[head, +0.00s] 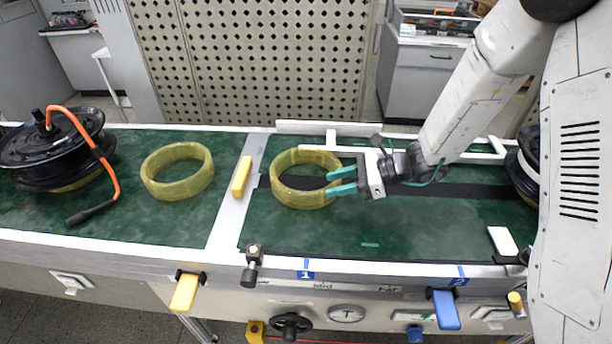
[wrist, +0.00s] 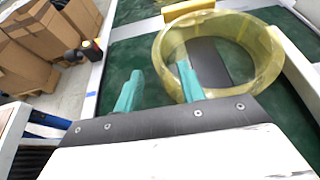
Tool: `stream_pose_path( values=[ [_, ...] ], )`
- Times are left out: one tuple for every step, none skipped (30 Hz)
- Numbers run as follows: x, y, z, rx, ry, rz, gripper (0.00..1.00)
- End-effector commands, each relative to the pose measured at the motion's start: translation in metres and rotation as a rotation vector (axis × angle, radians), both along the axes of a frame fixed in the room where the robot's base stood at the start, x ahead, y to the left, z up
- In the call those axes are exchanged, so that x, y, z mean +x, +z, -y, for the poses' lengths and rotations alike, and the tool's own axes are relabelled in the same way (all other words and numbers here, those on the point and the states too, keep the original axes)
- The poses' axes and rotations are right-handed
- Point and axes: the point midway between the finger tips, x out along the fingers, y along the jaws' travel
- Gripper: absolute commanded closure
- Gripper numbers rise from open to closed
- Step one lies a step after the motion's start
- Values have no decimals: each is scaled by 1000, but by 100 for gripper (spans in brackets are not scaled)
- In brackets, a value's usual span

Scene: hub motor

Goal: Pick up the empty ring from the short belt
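Two empty translucent yellow rings lie flat on green belts in the head view. One ring (head: 177,190) is on the left belt (head: 130,222). The other ring (head: 300,199) is on the right belt (head: 420,230), and it also shows in the wrist view (wrist: 262,45). My gripper (head: 328,183) is open at the right side of the right ring, its teal fingers pointing left. In the wrist view (wrist: 158,70), the right finger overlaps the ring's near wall and the left finger is outside it. I cannot tell whether the wall is between the fingers.
A black hub motor (head: 50,150) with an orange cable sits at far left, partly on another yellow ring. A yellow block (head: 241,176) stands on the divider between the belts. White rails (head: 330,128) run behind the right ring. Another dark motor (head: 520,178) is partly hidden at right.

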Motion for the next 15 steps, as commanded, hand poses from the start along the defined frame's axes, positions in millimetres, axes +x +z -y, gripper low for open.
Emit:
stream_pose_path(
  values=[
    [0, -3, -5, 1, 0, -2, 60],
    [0, -4, -9, 1, -1, -3, 60],
    [0, -6, -13, 1, 0, -2, 60],
    [0, -7, -16, 0, 1, -2, 60],
    [0, -9, -19, 0, 1, -3, 60],
    [0, -10, -23, 0, 0, -2, 60],
    [-1, -12, -26, -1, 1, -3, 60],
    [-1, -13, -30, -1, 2, -2, 60],
    [-2, -16, -35, -1, 1, -2, 60],
    [-3, -18, -40, 0, 2, -2, 60],
    [-4, -20, -44, 0, 4, -2, 60],
    [-4, -23, -50, 0, 3, -1, 60],
    [-4, -24, -54, 0, 3, -1, 60],
    [-3, -25, -58, 0, 3, 0, 60],
    [-3, -27, -61, 0, 2, -1, 60]
  ],
)
